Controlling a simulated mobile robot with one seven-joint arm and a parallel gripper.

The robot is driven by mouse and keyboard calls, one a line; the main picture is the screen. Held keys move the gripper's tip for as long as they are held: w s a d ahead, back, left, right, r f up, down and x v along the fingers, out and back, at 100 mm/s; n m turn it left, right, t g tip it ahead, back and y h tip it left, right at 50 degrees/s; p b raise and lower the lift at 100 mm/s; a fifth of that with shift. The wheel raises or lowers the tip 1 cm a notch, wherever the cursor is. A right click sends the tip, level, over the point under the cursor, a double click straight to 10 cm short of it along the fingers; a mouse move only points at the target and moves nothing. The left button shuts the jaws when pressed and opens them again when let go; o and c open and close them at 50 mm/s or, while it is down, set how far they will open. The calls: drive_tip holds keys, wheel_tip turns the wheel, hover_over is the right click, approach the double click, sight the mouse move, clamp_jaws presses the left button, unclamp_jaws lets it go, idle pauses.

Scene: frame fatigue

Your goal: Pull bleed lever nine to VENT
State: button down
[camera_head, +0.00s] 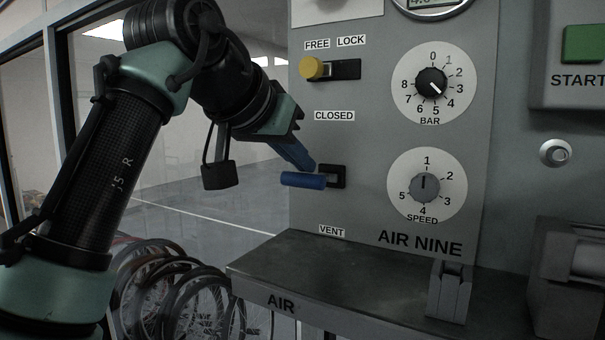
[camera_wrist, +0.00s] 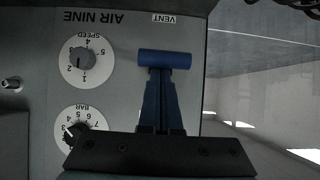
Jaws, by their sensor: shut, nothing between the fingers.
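The bleed lever has a blue cylindrical handle (camera_head: 302,180) sticking out from a black slot (camera_head: 333,176) in the grey AIR NINE panel. The handle is about midway in height between the CLOSED label (camera_head: 334,115) above and the VENT label (camera_head: 331,231) below. My gripper (camera_head: 311,167) has blue fingers, shut together and empty. Its fingertips are just above the handle, at or very near its top; I cannot tell if they touch. In the wrist view the handle (camera_wrist: 165,60) lies across the tips of my gripper (camera_wrist: 160,72).
A yellow knob (camera_head: 312,68) sits at the FREE end of its FREE/LOCK slot. The BAR dial (camera_head: 432,83) and SPEED dial (camera_head: 425,187) are to the right. A grey shelf (camera_head: 340,275) marked AIR juts out below the lever. Bicycle wheels (camera_head: 185,295) stand at lower left.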

drive_tip(key=f+t+h+b, duration=0.1)
drive_tip(key=f+b, duration=0.1)
drive_tip(key=b, duration=0.1)
drive_tip(key=f+t+h+b, duration=0.1)
drive_tip(key=f+t+b, duration=0.1)
drive_tip(key=b, duration=0.1)
drive_tip(key=f+t+b, duration=0.1)
drive_tip(key=f+b, duration=0.1)
drive_tip(key=b, duration=0.1)
drive_tip(key=shift+s+a+f+t+h+b, duration=0.1)
drive_tip(key=shift+s+a+t+h+b, duration=0.15)
drive_tip(key=shift+t+h+b, duration=0.15)
wheel_tip(320, 180, up, 5)
drive_tip(key=p, duration=0.5)
drive_tip(key=f+b+v, duration=0.1)
drive_tip(key=b+v, duration=0.3)
drive_tip(key=v, duration=0.6)
drive_tip(key=shift+s+a+r, duration=0.2)
drive_tip(key=shift+s, duration=0.05)
